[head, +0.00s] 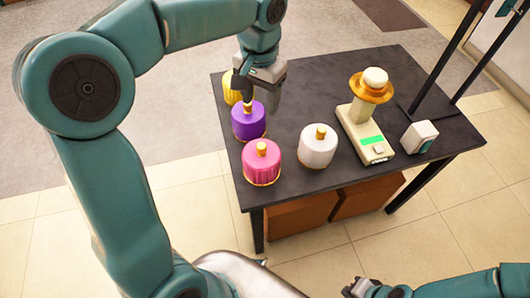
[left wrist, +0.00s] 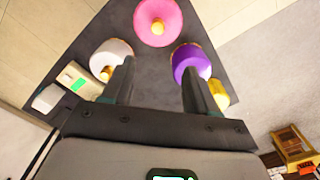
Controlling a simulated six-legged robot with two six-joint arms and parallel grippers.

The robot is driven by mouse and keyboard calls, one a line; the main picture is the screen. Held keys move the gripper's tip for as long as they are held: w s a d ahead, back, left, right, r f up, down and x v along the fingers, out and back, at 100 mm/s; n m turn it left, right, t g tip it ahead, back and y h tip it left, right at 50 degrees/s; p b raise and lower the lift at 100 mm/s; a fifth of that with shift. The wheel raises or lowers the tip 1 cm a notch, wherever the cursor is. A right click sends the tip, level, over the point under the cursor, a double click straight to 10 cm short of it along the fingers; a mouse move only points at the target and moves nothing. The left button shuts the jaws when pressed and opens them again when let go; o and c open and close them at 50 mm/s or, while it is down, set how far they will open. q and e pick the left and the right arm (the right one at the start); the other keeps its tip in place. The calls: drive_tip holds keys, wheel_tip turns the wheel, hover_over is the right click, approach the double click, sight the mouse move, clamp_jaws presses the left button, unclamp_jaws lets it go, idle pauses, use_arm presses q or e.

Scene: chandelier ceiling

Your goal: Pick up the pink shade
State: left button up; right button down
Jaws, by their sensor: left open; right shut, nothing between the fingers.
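The pink shade (head: 261,164) stands upright on the dark table, near its front left corner, with a gold knob on top. In the left wrist view the pink shade (left wrist: 172,22) is at the top middle, beyond the fingertips. My left gripper (head: 260,104) is open and empty above the table, behind the pink shade and close to the purple shade. Its two fingers (left wrist: 158,70) point toward the pink shade without touching it. My right gripper (head: 356,287) is at the bottom edge of the head view, away from the table, shut and empty.
A purple shade (head: 248,122) stands just behind the pink one, a yellow shade (head: 232,95) farther back. A white shade (head: 318,150) stands to the right. A beige device (head: 360,128) with a gold-and-white top and a small white box (head: 419,136) stand farther right on the table (head: 318,95).

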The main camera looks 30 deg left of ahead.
use_arm(q)
hover_over(261, 146)
drive_tip(key=f, duration=0.9)
drive_tip(key=shift+w+a+f+b, duration=0.1)
drive_tip(key=shift+w+a+b, duration=0.2)
drive_tip(key=shift+a, duration=0.05)
drive_tip(key=shift+d+f, duration=0.2)
drive_tip(key=shift+f, duration=0.4)
drive_tip(key=f, duration=0.4)
drive_tip(key=shift+s+d+f, duration=0.15)
drive_tip(key=shift+s+f, duration=0.15)
drive_tip(key=shift+w+f, duration=0.1)
drive_tip(key=shift+f, duration=0.15)
clamp_jaws()
